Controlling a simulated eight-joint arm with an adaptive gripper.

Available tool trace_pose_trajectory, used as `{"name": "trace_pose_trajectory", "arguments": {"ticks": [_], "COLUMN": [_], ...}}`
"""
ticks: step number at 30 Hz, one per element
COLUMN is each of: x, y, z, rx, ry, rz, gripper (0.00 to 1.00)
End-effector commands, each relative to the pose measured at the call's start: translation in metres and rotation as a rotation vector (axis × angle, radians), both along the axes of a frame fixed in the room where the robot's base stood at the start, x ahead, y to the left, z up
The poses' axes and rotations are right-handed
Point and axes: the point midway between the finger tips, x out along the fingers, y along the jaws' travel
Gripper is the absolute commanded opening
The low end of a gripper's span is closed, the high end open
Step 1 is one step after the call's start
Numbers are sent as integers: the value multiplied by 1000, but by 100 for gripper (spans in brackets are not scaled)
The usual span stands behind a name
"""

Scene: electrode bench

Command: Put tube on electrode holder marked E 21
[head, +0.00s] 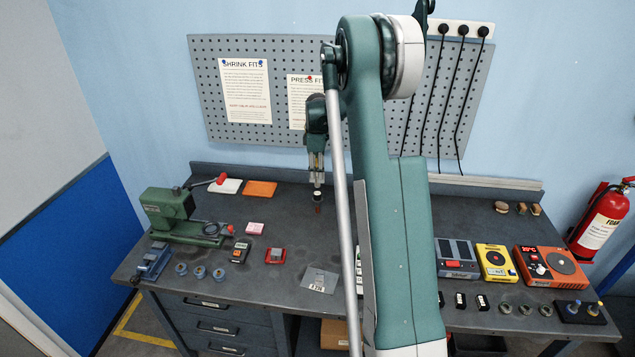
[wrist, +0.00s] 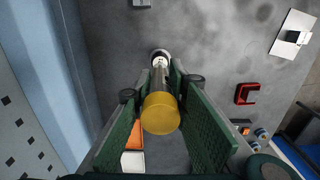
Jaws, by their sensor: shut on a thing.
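My gripper (head: 317,178) hangs fingers down over the back middle of the bench. In the wrist view, my gripper (wrist: 162,88) is shut on a slim cylindrical piece, seemingly the tube (wrist: 160,112), with a yellow near end and a metallic shaft. A pale ring shows at its far end. A grey plate (head: 320,279) with a label lies at the front middle. I cannot read E 21 on anything.
Orange (head: 260,188) and white (head: 227,186) sheets lie at the back. Labelled black blocks (head: 460,300), a yellow device (head: 496,262) and an orange hotplate (head: 550,265) are right. My arm hides the bench's centre right.

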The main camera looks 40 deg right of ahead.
Motion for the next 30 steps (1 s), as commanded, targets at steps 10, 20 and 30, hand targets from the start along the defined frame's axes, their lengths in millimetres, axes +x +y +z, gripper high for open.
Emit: {"name": "trace_pose_trajectory", "arguments": {"ticks": [10,20,30], "x": [0,0,0], "y": [0,0,0], "z": [-32,-35,-38], "rx": [0,0,0], "ry": [0,0,0], "rz": [0,0,0], "gripper": [2,2,31]}}
